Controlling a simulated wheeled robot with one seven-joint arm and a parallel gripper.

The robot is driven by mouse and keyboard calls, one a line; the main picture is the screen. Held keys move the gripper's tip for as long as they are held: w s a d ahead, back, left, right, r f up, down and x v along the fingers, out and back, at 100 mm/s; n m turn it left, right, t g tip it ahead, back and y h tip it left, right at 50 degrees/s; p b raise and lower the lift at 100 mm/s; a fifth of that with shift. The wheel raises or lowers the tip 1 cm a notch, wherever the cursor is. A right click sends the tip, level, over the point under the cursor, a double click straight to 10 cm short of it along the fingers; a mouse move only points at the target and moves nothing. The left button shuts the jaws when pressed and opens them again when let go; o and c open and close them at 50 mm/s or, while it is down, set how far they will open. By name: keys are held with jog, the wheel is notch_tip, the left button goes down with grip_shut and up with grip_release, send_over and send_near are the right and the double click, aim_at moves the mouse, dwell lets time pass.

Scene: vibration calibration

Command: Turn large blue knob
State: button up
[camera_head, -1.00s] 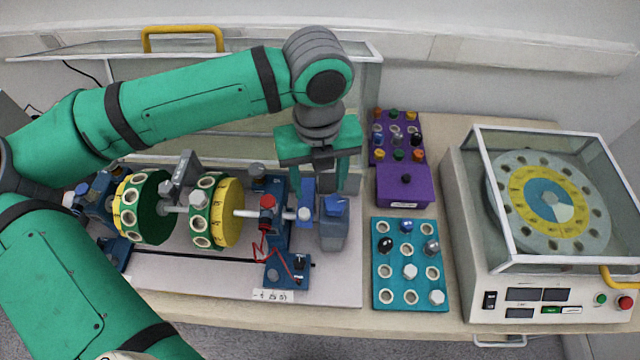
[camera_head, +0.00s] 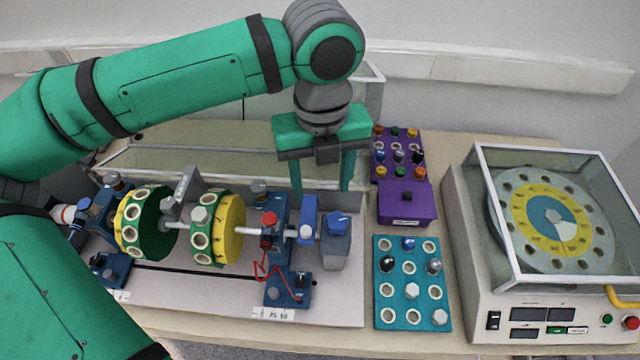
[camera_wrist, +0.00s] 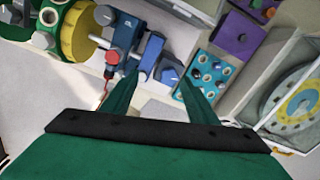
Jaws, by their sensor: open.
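The large blue knob (camera_head: 338,222) sits on top of a grey motor block (camera_head: 334,250) at the right end of the shaft machine. My gripper (camera_head: 321,192) is open and empty, pointing down above and slightly left of the knob. In the wrist view the knob (camera_wrist: 170,75) shows between my fingertips (camera_wrist: 158,78), beyond them. The fingers do not appear to touch it. A blue upright bracket (camera_head: 307,218) stands just left of the knob.
Yellow-and-green discs (camera_head: 216,228) sit on the shaft at left. A blue bearing stand (camera_head: 280,232) with a red cap and red wires is near. A purple box (camera_head: 407,203), a teal tray (camera_head: 412,320) and a covered turntable machine (camera_head: 553,300) stand to the right.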

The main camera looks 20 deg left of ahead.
jog(key=shift+r, duration=2.25)
jog(key=shift+r, duration=0.1)
notch_tip(320, 180, up, 11)
jog(key=shift+f, duration=0.2)
